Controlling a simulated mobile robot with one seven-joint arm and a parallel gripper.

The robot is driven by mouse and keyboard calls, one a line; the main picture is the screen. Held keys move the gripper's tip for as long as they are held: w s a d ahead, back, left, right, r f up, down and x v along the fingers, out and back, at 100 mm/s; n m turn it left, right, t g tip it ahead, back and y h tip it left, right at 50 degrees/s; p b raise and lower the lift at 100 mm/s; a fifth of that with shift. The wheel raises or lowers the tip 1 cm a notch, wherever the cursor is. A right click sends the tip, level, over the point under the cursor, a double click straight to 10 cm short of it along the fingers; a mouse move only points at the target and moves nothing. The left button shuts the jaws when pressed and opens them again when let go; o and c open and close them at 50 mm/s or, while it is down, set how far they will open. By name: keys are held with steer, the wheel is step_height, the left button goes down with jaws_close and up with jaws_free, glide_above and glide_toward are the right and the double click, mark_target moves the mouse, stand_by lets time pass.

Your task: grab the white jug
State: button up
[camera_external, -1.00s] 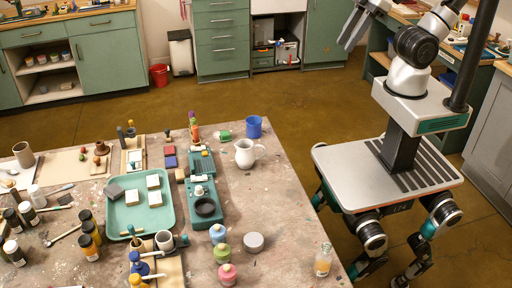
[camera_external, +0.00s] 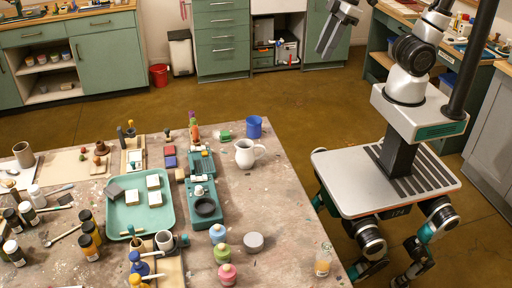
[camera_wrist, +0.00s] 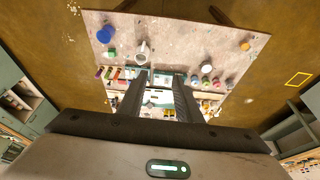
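The white jug (camera_external: 245,153) stands upright near the table's far right part, its handle to the right. In the wrist view the white jug (camera_wrist: 143,52) shows beyond the fingertips and slightly left of them. My gripper (camera_external: 326,52) is raised in the air at the top of the external view, to the right of the table and well apart from the jug. In the wrist view my gripper (camera_wrist: 160,80) has its two fingers spread, with nothing held between them.
A blue cup (camera_external: 254,127) stands just behind the jug. A green device (camera_external: 201,170) lies left of it. The table right of the jug is bare.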

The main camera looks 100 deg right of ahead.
steer(key=w+d+f+g+b, duration=0.2)
steer(key=w+d+f+b, duration=0.2)
steer(key=w+f, duration=0.65)
steer(key=m+g+b, duration=0.1)
steer(key=g+b, duration=0.1)
steer(key=b, duration=0.1)
glide_above(261, 146)
step_height(261, 146, down, 13)
steer(key=shift+s+d+f+b, duration=0.1)
steer(key=shift+f+b, duration=0.2)
steer(key=shift+f, duration=3.95)
steer(key=shift+s+d+f+b, duration=0.1)
steer(key=shift+f+b, duration=0.15)
steer(key=shift+f, duration=4)
steer(key=shift+c, duration=0.5)
jaws_close()
steer(key=shift+w+r, duration=0.1)
